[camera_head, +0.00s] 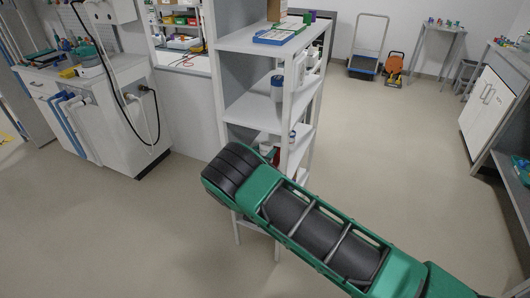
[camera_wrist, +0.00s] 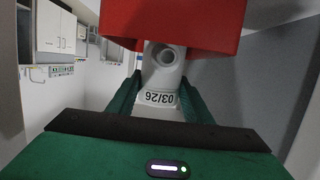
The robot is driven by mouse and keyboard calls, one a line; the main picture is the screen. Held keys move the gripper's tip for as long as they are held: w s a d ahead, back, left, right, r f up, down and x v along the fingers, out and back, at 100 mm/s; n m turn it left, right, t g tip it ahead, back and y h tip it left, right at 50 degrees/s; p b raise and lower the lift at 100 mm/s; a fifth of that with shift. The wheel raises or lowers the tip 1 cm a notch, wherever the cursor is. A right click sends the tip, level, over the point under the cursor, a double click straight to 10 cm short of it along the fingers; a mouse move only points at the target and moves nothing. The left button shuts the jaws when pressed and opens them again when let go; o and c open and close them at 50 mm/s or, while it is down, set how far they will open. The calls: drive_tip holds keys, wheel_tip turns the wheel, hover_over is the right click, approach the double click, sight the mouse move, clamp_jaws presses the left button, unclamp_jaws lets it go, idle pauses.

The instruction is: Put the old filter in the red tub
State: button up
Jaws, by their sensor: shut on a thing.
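In the wrist view my gripper (camera_wrist: 158,98) has its two green fingers shut on a pale grey filter (camera_wrist: 163,72). The filter has a round port facing the camera and a white label with "03/26" upside down. A red tub (camera_wrist: 172,22) fills the top middle of the wrist view, just beyond the filter, whose upper end overlaps its lower edge. I cannot tell whether they touch. In the head view my green arm reaches to the shelf rack and hides the gripper and filter. A small red patch (camera_head: 273,155) shows on a shelf behind the arm, mostly hidden.
The grey shelf rack (camera_head: 245,40) stands close by, with a blue-and-white container (camera_head: 277,88) on a middle shelf and a blue tray (camera_head: 275,37) on top. A white machine (camera_head: 115,120) with hoses stands at left. Open floor (camera_head: 410,150) lies to the right.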

drive_tip(key=shift+f, duration=0.55)
drive_tip(key=o, duration=1.4)
drive_tip(key=shift+c, duration=0.2)
drive_tip(key=shift+r, duration=0.25)
drive_tip(key=v, duration=1.2)
drive_tip(key=shift+r, duration=0.3)
